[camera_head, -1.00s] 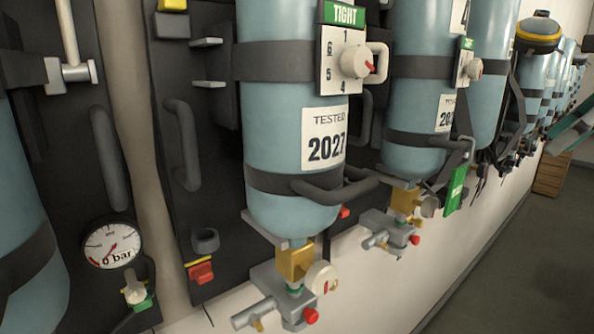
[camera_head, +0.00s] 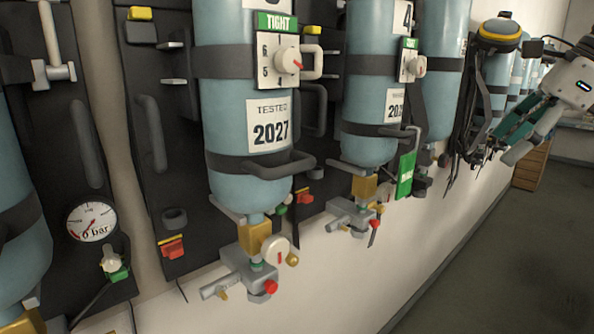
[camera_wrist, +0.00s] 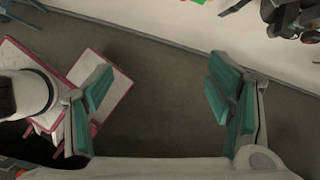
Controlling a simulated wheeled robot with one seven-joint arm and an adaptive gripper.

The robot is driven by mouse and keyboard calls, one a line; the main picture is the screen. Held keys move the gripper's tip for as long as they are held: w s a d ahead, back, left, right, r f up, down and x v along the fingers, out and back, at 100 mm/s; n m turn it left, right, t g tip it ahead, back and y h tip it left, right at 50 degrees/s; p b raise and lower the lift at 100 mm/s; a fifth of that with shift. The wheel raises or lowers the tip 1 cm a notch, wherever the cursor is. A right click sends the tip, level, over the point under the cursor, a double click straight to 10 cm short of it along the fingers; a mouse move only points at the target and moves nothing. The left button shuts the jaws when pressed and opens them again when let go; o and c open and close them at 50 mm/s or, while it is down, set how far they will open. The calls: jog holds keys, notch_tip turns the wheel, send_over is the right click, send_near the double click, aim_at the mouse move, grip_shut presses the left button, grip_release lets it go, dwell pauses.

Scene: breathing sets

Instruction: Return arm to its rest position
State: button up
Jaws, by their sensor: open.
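My gripper (camera_head: 505,143) shows at the right of the head view, in front of the far part of the row of breathing sets. In the wrist view my gripper (camera_wrist: 162,100) has its two teal-padded fingers wide apart, with only grey floor between them. It is open and holds nothing. Part of my arm is cut off by the right edge of the head view.
More cylinders (camera_head: 367,90) hang along the wall. A gauge (camera_head: 92,222) at the left reads 0 bar. A wooden crate (camera_head: 531,166) stands on the floor by the wall. The floor (camera_head: 500,260) at right is clear. Pink-edged white panels (camera_wrist: 103,66) lie left in the wrist view.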

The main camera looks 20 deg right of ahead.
jog(key=a+f+n+g+h, duration=0.1)
jog(key=a+f+n, duration=0.3)
jog(key=a+n, duration=0.4)
jog(key=a+f+n, duration=0.3)
jog(key=a+n, duration=0.3)
jog(key=a, duration=0.4)
jog(key=s+a+f+n+t+h, duration=0.1)
jog(key=s+a+f+n, duration=0.3)
jog(key=a+f+n, duration=0.5)
jog(key=shift+s+a+f+n+b, duration=0.2)
jog(key=shift+a+n+b, duration=0.4)
jog(key=shift+n, duration=1.9)
jog(key=shift+a, duration=0.1)
